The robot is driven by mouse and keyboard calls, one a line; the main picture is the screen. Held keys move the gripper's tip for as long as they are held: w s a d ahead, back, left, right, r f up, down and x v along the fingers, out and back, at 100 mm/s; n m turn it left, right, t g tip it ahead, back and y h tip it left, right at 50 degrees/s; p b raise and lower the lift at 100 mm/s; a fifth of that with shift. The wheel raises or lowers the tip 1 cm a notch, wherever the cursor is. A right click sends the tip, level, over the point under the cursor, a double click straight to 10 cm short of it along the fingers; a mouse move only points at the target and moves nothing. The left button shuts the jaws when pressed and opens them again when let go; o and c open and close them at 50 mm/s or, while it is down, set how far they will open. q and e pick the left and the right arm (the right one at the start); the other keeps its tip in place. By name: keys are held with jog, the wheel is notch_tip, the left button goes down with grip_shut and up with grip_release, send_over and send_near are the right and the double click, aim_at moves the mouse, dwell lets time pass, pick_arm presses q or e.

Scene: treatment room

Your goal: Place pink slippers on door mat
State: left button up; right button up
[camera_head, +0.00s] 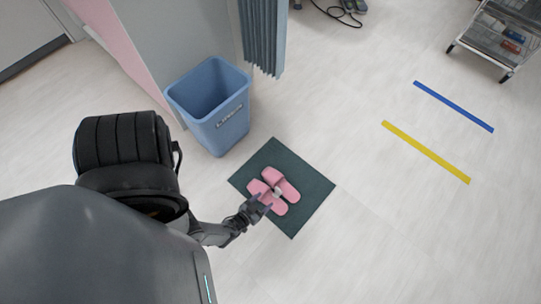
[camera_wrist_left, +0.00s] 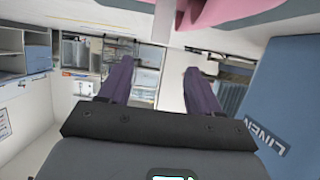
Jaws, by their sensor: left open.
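The pink slippers (camera_head: 284,187) lie side by side on the dark green door mat (camera_head: 312,188), near its middle. A small pale piece shows between them; I cannot tell what it is. My left gripper (camera_head: 262,201) reaches in from the lower left over the mat, at the near slipper, and hides part of it. In the left wrist view the two fingers of my left gripper (camera_wrist_left: 158,68) are spread with nothing between them. Pink slipper (camera_wrist_left: 225,10) surface shows at the top edge there, beyond the fingertips. I cannot tell whether the gripper touches a slipper. My right gripper is out of view.
A blue linen bin (camera_head: 222,132) stands just behind and left of the mat; it also fills the right of the left wrist view (camera_wrist_left: 283,85). A grey-blue curtain (camera_head: 262,35) hangs behind. A wire cart (camera_head: 500,40) stands far right.

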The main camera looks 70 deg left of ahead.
pick_arm(q)
jog(key=w+a+r+m+g+h, duration=0.1)
jog(key=w+a+r, duration=0.1)
jog(key=w, duration=0.3)
jog(key=w+a+r+h, duration=0.1)
jog(key=w+r, duration=0.2)
jog(key=w, duration=0.1)
jog(key=w+d+r+m+g+h, duration=0.2)
jog(key=w+d+r+m+h, duration=0.15)
jog(key=w+r, duration=0.45)
jog(key=s+d+r+m+g, duration=0.1)
jog(key=s+d+r, duration=0.2)
jog(key=r, duration=0.4)
jog(key=s+d+r+m+g+h, duration=0.1)
jog(key=s+d+r, duration=0.3)
jog(key=r, duration=0.4)
jog(key=s+d+r+m+g, duration=0.1)
jog(key=s+d+r, duration=0.3)
jog(key=r, duration=0.4)
jog(key=shift+r+m+g+h, duration=0.15)
jog(key=shift+m+g+h, duration=0.2)
jog(key=shift+g, duration=0.55)
jog(key=shift+d, duration=0.1)
notch_tip(320, 180, up, 69)
jog(key=p, duration=6.9)
